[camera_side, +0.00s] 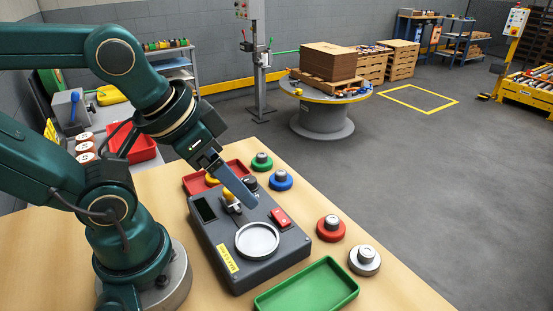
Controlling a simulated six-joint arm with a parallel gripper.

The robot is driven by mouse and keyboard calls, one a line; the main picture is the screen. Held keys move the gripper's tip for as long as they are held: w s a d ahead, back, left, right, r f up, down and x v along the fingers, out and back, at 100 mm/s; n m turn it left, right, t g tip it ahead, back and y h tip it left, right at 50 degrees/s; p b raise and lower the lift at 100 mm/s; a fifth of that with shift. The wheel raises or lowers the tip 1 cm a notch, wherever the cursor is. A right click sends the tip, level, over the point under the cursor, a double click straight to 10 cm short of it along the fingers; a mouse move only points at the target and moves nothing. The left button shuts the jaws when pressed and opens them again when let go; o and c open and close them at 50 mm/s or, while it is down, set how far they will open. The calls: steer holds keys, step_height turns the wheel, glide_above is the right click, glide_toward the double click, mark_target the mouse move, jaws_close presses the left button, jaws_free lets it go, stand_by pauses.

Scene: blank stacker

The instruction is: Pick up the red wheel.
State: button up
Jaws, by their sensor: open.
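The red wheel (331,231) lies flat on the wooden table (395,288), with a grey hub on top, right of the grey machine. My gripper (242,205) points down over the back part of the grey machine (225,245), left of and apart from the red wheel. It is open, and I see nothing held in it. Its near finger covers part of what lies behind it.
A silver wheel (364,261) lies near the red wheel. Green (262,162) and blue (281,181) wheels lie farther back. A green tray (307,287) is in front; a red tray (190,186) is behind the machine, which has a round plate (257,240).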

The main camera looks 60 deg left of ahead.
steer(key=w+r+n, duration=0.1)
steer(key=w+r, duration=0.3)
steer(key=w, duration=0.1)
steer(key=n+g, duration=0.1)
steer(key=g, duration=0.4)
glide_above(332, 219)
step_height(332, 219, down, 12)
steer(key=shift+w, duration=0.1)
steer(key=shift+s+f+g, duration=0.2)
steer(key=shift+f+g, duration=0.1)
steer(key=shift+f, duration=2.6)
